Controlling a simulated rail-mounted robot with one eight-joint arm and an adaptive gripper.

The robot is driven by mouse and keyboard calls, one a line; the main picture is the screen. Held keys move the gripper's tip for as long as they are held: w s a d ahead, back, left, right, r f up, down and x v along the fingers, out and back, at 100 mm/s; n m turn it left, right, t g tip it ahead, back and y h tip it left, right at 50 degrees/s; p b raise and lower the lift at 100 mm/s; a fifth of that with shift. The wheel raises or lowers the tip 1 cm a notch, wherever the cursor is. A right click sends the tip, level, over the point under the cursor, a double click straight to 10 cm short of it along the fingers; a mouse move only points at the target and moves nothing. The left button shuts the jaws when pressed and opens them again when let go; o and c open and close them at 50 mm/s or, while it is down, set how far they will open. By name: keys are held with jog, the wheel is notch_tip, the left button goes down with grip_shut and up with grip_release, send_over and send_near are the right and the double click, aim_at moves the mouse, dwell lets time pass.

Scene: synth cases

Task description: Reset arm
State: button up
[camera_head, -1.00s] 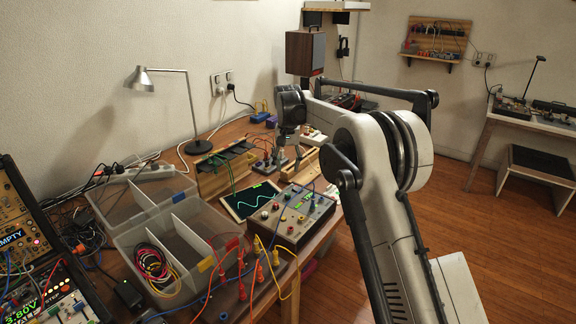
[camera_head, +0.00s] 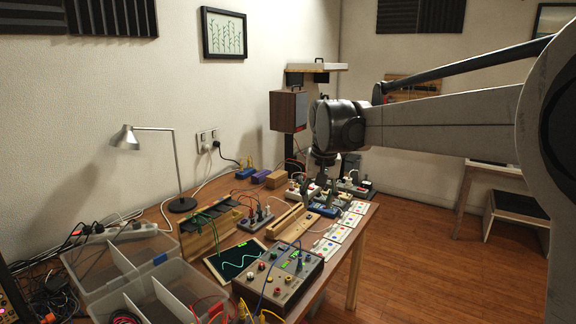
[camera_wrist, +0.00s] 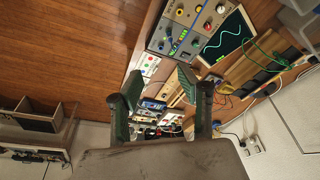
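My gripper (camera_wrist: 160,95) shows in the wrist view with its two greenish fingers spread apart and nothing between them. In the head view my arm reaches in from the right, and the wrist hangs over the far part of the wooden workbench (camera_head: 362,225). The gripper (camera_head: 322,188) points down there, above the modules at the bench's far end. Its fingertips are small and partly lost against these modules in that view.
A grey knob box (camera_head: 278,280) and a dark screen with a green trace (camera_head: 236,258) lie nearer on the bench. Clear divided bins (camera_head: 120,265), a desk lamp (camera_head: 150,140) and a speaker (camera_head: 288,110) stand around. Open floor (camera_head: 415,250) lies to the right.

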jog(key=s+d+r+t, duration=0.1)
jog(key=s+d, duration=0.3)
jog(key=s, duration=0.6)
jog(key=s+d+t, duration=0.1)
jog(key=s+d, duration=0.3)
jog(key=s, duration=0.5)
jog(key=s+d+f+t, duration=0.1)
jog(key=s+d+f, duration=0.1)
jog(key=s+f, duration=0.2)
jog(key=s+d+f+t, duration=0.1)
jog(key=s+f, duration=0.3)
jog(key=s, duration=0.7)
jog(key=shift+s+d+f, duration=0.15)
jog(key=shift+s+d, duration=0.15)
jog(key=shift+d, duration=0.3)
